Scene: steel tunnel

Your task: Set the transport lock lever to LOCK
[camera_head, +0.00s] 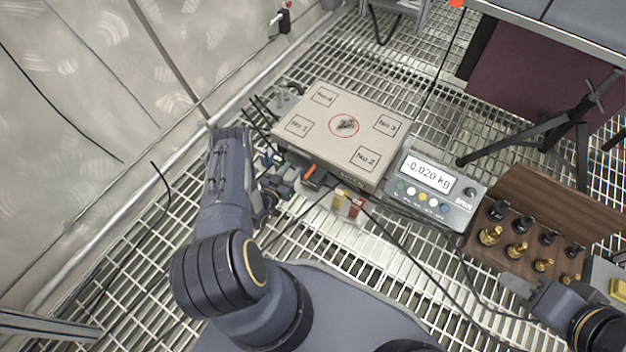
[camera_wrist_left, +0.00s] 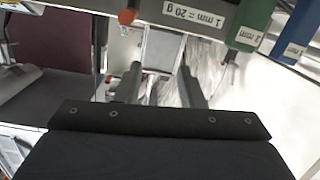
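The platform scale (camera_head: 300,152) is a flat box with numbered squares and a red ring on top. An orange-red handle (camera_head: 309,171) shows at its front edge, likely the transport lock lever; its setting cannot be read. My left gripper (camera_head: 277,187) is at the scale's front left corner, left of that handle. In the left wrist view, its two fingers (camera_wrist_left: 161,82) are apart with nothing seen between them. An orange tip (camera_wrist_left: 126,17) lies ahead of the fingers, and another (camera_wrist_left: 108,78) lies beside the left finger. My right gripper (camera_head: 522,287) is at lower right, with its fingers unclear.
A display (camera_head: 432,178) reading -0.020 kg stands right of the scale. Yellow (camera_head: 339,200) and red (camera_head: 355,207) tags sit in front. Cables cross the grating. Green (camera_wrist_left: 249,22) and blue (camera_wrist_left: 297,33) labelled parts are near the left gripper.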

